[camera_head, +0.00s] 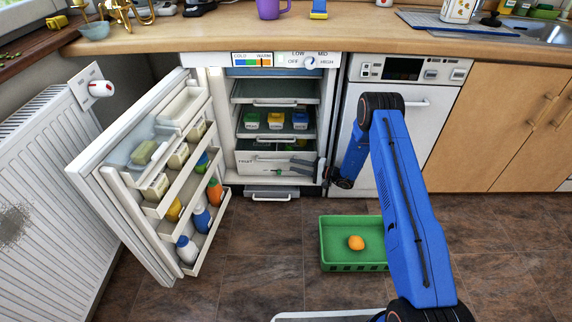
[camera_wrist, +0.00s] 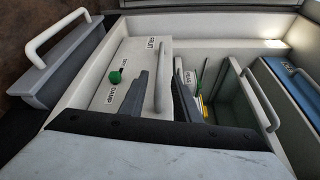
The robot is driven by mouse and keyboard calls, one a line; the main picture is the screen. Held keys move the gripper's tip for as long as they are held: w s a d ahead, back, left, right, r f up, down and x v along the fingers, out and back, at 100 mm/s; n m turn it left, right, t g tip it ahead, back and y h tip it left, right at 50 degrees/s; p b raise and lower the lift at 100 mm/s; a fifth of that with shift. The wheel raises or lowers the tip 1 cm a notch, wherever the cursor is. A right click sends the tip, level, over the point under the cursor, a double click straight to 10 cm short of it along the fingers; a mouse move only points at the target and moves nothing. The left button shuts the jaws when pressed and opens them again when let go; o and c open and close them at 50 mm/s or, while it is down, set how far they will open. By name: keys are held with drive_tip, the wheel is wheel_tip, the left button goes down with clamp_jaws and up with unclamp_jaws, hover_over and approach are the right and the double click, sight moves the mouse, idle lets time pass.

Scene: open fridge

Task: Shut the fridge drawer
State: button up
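The white fridge drawer labelled FRUIT (camera_head: 250,167) is low inside the open fridge. In the wrist view its front (camera_wrist: 125,60) shows a green knob and a pale bar handle (camera_wrist: 158,80). My gripper (camera_head: 300,166) is in front of this drawer at its right side. In the wrist view my gripper's dark fingers (camera_wrist: 159,95) are apart, one on each side of the handle's line. I cannot tell whether they touch the handle. How far the drawer sticks out is hard to tell.
The fridge door (camera_head: 150,180) stands open at the left with bottles in its racks. A grey drawer with a handle (camera_head: 271,197) is at the fridge's foot. Another drawer handle (camera_wrist: 262,98) is beside the gripper. A green crate (camera_head: 345,223) with an orange fruit (camera_head: 356,243) is on the floor.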

drive_tip(key=v, duration=0.6)
drive_tip(key=shift+s+d+r, duration=0.1)
drive_tip(key=shift+d, duration=0.05)
